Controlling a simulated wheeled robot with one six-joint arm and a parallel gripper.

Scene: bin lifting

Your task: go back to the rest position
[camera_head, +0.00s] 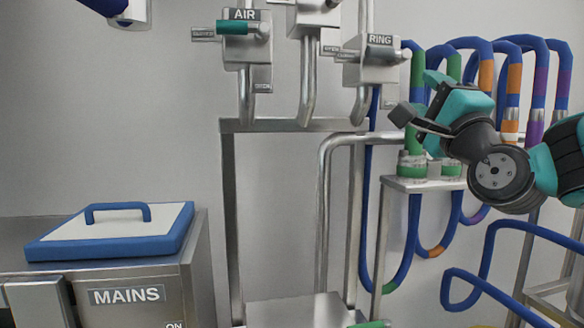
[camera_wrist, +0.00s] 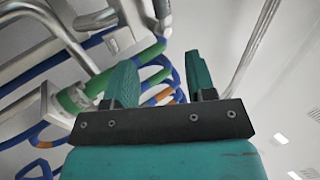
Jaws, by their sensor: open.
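My gripper (camera_head: 412,122) is at the right in the head view, raised in front of the hoses and pointing left. Its two teal fingers stand apart in the wrist view (camera_wrist: 160,82), with nothing between them. It is apart from the valves and the bin. No bin or lid shows in the wrist view.
The AIR valve (camera_head: 246,40) with a teal handle and the RING valve (camera_head: 372,60) sit on pipes at the top. Blue hoses with coloured bands (camera_head: 515,85) hang behind my arm. A metal stand (camera_head: 425,184) is below my gripper. Bare wall (camera_head: 120,120) is at the left.

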